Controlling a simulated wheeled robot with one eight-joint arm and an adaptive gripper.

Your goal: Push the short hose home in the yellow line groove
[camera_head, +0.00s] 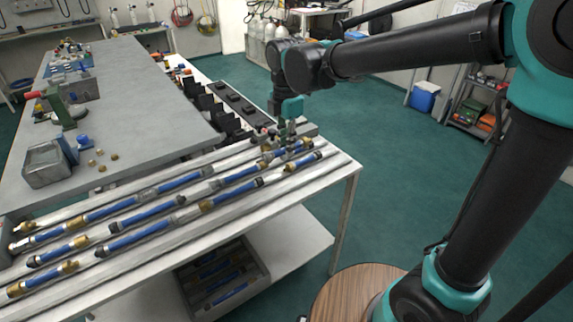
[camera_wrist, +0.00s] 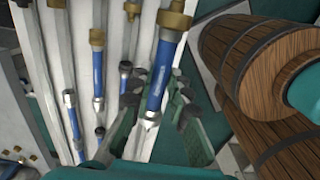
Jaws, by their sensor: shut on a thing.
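My gripper (camera_head: 284,146) is at the right end of the grooved hose rack (camera_head: 335,172) in the head view. In the wrist view, its green-padded fingers (camera_wrist: 158,118) are closed around a short blue hose (camera_wrist: 161,76). This hose has a brass fitting at its upper end in that view and a pale metal tip lower down. It lies along the rack's grooves, at their level or just above; I cannot tell whether it is seated. The fingers hide part of it. No yellow marking shows clearly, so I cannot tell which groove is the yellow line.
Several other blue hoses (camera_head: 140,236) lie in neighbouring grooves, close beside my gripper. A grey bench (camera_head: 130,85) with a vise (camera_head: 65,110) stands behind. A crate of hoses (camera_head: 190,290) is on the shelf below. Wooden barrels (camera_wrist: 255,75) fill the wrist view's right.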

